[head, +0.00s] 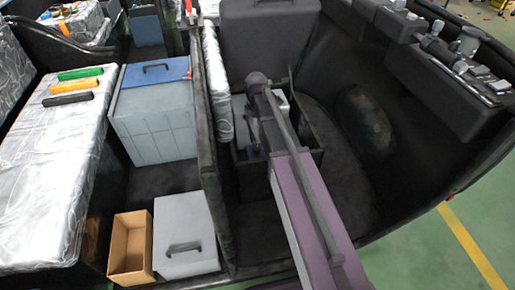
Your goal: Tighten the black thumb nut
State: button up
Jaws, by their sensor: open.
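My arm reaches in from the bottom right, over a black open-topped box (294,166) in the vehicle's middle bay. A pale grey block, perhaps a battery, sits in the box, partly covered by my arm. My gripper (250,150) appears as a small dark shape pointing down at the box's left side, largely hidden by the arm. It is open, and I see nothing held in it. A small blue part shows close by it. I cannot make out the black thumb nut; it is too small or hidden there.
A black partition (210,150) stands left of the box. Beyond it are a grey-blue crate (153,125), a grey lidded case (186,235) and an open cardboard box (131,247). Green, orange and black bars lie on the wrapped seat (45,165). A black seat back (270,40) rises behind.

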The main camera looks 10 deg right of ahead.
aim_at(257, 147)
jog(key=shift+f, duration=0.15)
notch_tip(257, 147, down, 13)
jog(key=b, duration=1.3)
jog(key=shift+f+b, duration=0.2)
jog(key=shift+b, duration=0.1)
grip_shut()
